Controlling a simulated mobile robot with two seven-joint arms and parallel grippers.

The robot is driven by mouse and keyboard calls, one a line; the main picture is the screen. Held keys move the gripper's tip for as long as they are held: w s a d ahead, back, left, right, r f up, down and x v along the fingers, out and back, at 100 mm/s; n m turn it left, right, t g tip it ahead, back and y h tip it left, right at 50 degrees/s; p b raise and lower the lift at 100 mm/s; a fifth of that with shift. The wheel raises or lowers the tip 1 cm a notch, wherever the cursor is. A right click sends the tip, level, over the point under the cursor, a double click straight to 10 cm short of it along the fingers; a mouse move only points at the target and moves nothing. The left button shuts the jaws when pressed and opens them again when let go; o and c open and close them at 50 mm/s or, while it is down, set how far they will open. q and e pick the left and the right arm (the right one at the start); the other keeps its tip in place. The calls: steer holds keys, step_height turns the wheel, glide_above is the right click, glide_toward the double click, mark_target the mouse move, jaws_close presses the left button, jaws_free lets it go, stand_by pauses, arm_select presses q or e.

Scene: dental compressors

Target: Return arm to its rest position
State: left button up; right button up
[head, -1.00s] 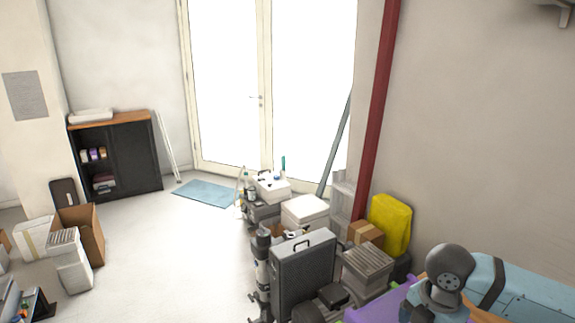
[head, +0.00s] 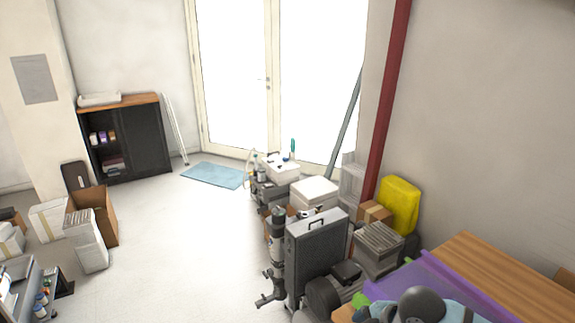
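A part of my arm (head: 420,304), a dark grey rounded joint with light blue pieces beside it, shows at the bottom right of the head view. It is in front of a wooden tabletop (head: 490,275) and a purple item (head: 455,282) there. The rest of this arm is cut off by the lower edge. Neither of my grippers is in view, so their fingers and anything in them cannot be seen.
A grey case (head: 315,258), white boxes (head: 314,192) and a yellow item (head: 399,204) crowd the wall by a red pole (head: 388,100). A black cabinet (head: 140,142), cardboard box (head: 97,212) and cart (head: 32,292) stand left. The middle floor (head: 175,240) is clear.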

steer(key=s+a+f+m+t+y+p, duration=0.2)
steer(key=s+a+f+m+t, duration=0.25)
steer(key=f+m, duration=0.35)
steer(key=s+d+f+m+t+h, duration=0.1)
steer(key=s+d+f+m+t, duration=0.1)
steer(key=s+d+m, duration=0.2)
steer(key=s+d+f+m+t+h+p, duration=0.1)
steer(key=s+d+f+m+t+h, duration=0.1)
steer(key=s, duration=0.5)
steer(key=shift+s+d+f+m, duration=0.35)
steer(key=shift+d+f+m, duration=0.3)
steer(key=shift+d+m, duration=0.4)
